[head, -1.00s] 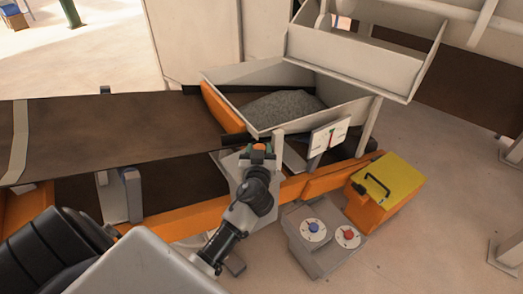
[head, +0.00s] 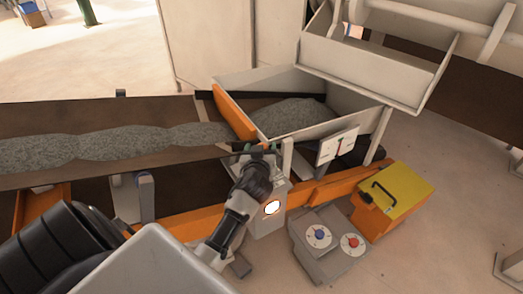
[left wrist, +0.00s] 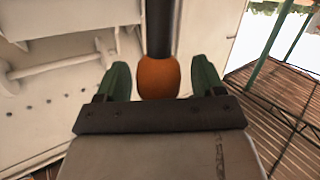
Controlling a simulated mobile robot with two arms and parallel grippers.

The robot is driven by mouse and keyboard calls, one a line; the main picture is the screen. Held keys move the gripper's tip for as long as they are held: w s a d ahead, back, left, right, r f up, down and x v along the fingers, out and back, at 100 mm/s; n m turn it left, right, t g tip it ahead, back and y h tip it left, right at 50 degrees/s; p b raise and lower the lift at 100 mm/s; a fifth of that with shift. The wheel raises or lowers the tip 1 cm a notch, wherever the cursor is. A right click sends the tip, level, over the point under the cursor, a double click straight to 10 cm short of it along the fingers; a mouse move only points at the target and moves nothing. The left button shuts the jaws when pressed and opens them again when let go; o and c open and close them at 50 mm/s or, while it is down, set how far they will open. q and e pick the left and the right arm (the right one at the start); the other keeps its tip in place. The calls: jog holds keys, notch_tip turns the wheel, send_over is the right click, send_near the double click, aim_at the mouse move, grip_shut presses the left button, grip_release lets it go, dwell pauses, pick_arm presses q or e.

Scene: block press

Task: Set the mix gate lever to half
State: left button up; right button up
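The mix gate lever shows in the left wrist view as a dark rod with an orange knob (left wrist: 158,78). My left gripper (left wrist: 160,85) has its green fingers on either side of the knob, with narrow gaps visible. In the head view this gripper (head: 257,149) is at the lever beside the hopper, and hides the knob there. The orange gate plate (head: 233,115) stands at the hopper's left end. Grey gravel (head: 100,146) lies along the belt. A white gauge (head: 338,147) has a reddish needle near upright; its marks are too small to read. My right gripper is not in view.
The hopper (head: 345,122) holds gravel behind the gripper. A grey box with blue and red dials (head: 328,242) and an orange box with a yellow lid (head: 392,198) stand on the floor at right. A white light (head: 272,208) glows below my left gripper.

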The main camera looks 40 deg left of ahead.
pick_arm(q)
jog(key=b+v, duration=0.2)
jog(key=v, duration=0.9)
dwell(0.3)
jog(key=s+d+f+m+g+h, duration=0.4)
jog(key=s+d+m+g, duration=0.1)
jog(key=s, duration=0.5)
jog(key=s+d+f+m+g+h, duration=0.4)
jog(key=s+d+g, duration=0.15)
jog(key=s, duration=0.45)
notch_tip(320, 180, down, 26)
jog(key=s+a+f+g, duration=0.2)
jog(key=s+f, duration=1.4)
jog(key=s, duration=0.1)
jog(key=shift+s+f+m, duration=0.2)
jog(key=shift+f+m, duration=0.05)
jog(key=shift+m, duration=0.15)
